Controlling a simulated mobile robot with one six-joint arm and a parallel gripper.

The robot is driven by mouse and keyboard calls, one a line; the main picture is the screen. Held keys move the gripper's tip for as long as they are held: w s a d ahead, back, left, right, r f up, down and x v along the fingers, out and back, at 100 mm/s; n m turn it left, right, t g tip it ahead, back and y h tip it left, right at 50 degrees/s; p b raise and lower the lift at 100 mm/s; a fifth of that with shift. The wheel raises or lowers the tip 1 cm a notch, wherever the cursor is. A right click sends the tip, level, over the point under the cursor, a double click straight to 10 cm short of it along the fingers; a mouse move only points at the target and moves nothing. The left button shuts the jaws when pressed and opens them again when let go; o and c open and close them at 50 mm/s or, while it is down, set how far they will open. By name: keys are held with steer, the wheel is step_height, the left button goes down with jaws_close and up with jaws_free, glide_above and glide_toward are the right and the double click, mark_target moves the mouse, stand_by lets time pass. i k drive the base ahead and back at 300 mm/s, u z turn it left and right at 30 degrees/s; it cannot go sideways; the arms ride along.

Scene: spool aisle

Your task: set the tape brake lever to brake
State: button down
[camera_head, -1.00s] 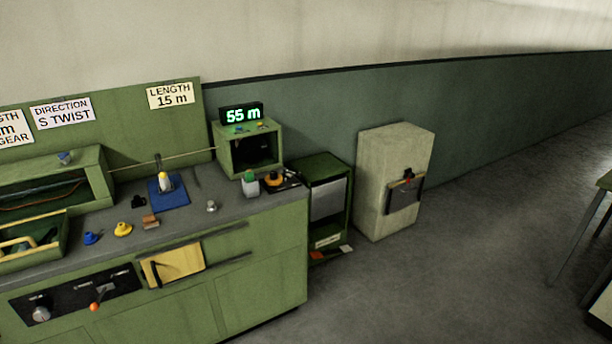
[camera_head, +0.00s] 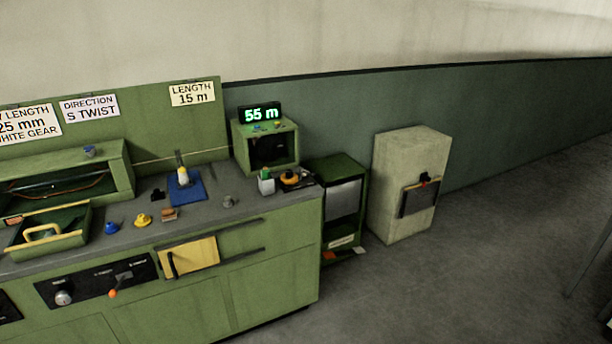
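A black control panel (camera_head: 97,281) is set in the front of the green bench at the lower left. It carries a lever with an orange knob (camera_head: 113,293) and a round grey knob (camera_head: 64,297). The orange knob hangs at the lower end of its lever. The panel's lettering is too small to read, so I cannot tell whether this is the tape brake lever or which setting it is at. My gripper is not in view.
The green bench (camera_head: 292,219) holds a blue mat (camera_head: 190,195), small coloured pieces and a tray (camera_head: 50,249). The floor (camera_head: 480,260) is clear.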

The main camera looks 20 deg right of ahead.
mark_target(312, 174)
steer(key=u, duration=0.15)
steer(key=i, duration=1)
steer(key=u, duration=0.05)
